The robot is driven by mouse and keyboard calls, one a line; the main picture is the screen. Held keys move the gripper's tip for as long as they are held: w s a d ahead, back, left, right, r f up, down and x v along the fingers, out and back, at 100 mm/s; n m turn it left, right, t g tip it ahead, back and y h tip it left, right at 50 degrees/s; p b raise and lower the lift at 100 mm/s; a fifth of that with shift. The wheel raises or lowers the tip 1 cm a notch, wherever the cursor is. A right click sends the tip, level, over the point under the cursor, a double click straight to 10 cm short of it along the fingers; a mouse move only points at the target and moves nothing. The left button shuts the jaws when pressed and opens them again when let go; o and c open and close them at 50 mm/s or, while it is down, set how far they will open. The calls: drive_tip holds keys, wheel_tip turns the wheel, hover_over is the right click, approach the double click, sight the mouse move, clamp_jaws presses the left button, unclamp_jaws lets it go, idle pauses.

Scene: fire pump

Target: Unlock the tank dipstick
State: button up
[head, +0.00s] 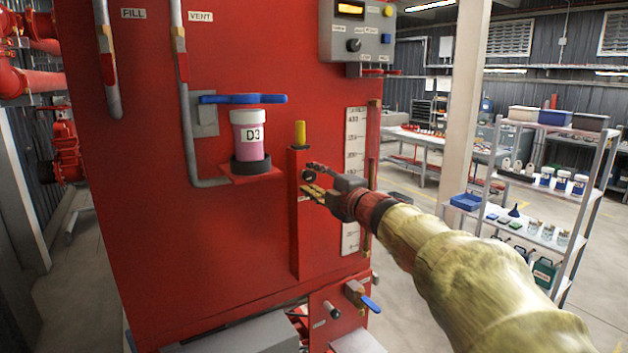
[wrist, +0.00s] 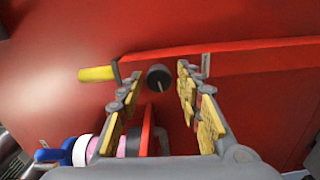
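The tank dipstick shows as a yellow handle (head: 300,134) standing upright on top of a narrow red housing (head: 301,235) on the red tank's front. In the wrist view the yellow handle (wrist: 97,73) points left and the red housing (wrist: 255,60) runs right. A dark round knob (wrist: 159,77) with a pale line across its face sits just below the handle end of the housing. My gripper (head: 311,183) is in front of the upper housing. In the wrist view its yellow-padded fingers (wrist: 157,85) are apart, one on each side of the knob; contact is not visible.
A pink-filled jar labelled D3 (head: 249,142) stands on a red shelf left of the housing, below a blue valve handle (head: 243,99). A level gauge (head: 354,140) is right of the housing. A blue-handled valve (head: 362,297) is below.

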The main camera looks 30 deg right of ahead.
drive_tip(key=shift+o, duration=0.6)
drive_tip(key=shift+r, duration=0.1)
drive_tip(key=shift+s, duration=0.1)
drive_tip(key=shift+s+d, duration=0.1)
drive_tip(key=shift+s, duration=0.25)
drive_tip(key=s, duration=1.1)
drive_tip(key=shift+d, duration=0.15)
